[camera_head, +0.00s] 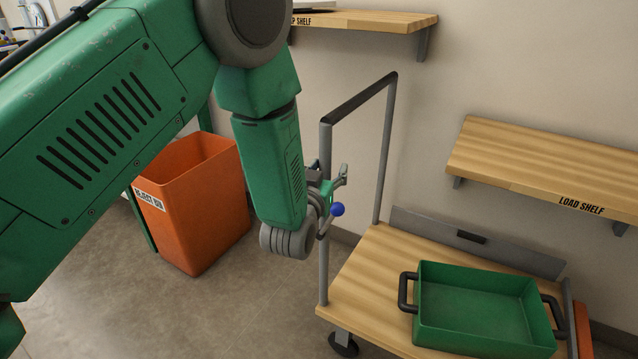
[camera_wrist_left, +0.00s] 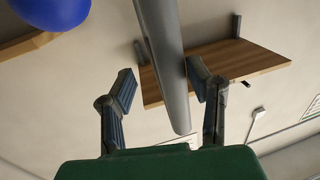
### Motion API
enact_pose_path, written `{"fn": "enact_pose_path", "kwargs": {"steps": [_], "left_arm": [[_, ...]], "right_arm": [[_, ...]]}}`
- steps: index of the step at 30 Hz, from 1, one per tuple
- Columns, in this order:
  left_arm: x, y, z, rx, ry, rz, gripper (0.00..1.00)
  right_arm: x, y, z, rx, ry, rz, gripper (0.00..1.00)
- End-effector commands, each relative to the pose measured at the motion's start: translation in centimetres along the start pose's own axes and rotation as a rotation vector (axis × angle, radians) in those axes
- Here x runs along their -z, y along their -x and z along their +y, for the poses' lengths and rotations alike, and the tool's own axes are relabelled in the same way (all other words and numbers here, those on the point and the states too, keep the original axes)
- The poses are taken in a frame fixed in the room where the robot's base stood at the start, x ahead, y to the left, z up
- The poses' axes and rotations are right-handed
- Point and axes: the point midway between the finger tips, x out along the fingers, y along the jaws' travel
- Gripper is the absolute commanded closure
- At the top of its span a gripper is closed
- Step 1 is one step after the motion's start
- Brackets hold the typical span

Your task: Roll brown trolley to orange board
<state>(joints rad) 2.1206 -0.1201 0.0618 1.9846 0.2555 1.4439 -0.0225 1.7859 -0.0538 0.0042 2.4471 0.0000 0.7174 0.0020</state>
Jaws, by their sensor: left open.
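The brown trolley (camera_head: 372,284) has a wooden deck, dark wheels and a tall grey handle frame with a black top bar (camera_head: 360,98). It stands at the lower right of the head view. My left gripper (camera_head: 338,184) is at the near upright of that frame, partly hidden by my own wrist. In the left wrist view the gripper (camera_wrist_left: 163,82) is open, with a grey post (camera_wrist_left: 165,60) running between its two fingers. I cannot tell whether either finger touches it. An orange piece (camera_head: 583,330), perhaps the orange board, shows at the trolley's right end, mostly hidden.
A green tray (camera_head: 480,345) with black handles sits on the trolley deck. An orange reject bin (camera_head: 195,205) stands on the floor at left. The wooden load shelf (camera_head: 545,165) and another shelf (camera_head: 370,20) are on the wall. A blue ball (camera_head: 337,209) shows by the gripper.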

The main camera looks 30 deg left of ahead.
Motion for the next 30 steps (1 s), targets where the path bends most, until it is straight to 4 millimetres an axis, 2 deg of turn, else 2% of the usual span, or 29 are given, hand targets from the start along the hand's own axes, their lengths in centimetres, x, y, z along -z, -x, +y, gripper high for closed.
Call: {"fn": "enact_pose_path", "kwargs": {"steps": [9,15,20,30], "left_arm": [[-0.2,6.7,-0.2,-0.003,0.001,-0.005,0.56],[-0.3,9.4,-0.3,-0.001,0.001,-0.005,0.56],[-0.3,10.1,-0.3,-0.002,0.002,-0.003,0.56],[-0.3,10.1,-0.3,-0.002,0.002,-0.003,0.56]], "right_arm": [[0.0,0.0,0.0,-0.001,0.0,0.0,1.0],[0.1,0.0,0.0,-0.001,0.0,0.0,1.0],[0.1,0.0,0.0,-0.001,0.0,0.0,1.0],[0.2,-0.1,0.0,0.0,0.0,-0.002,1.0]]}}
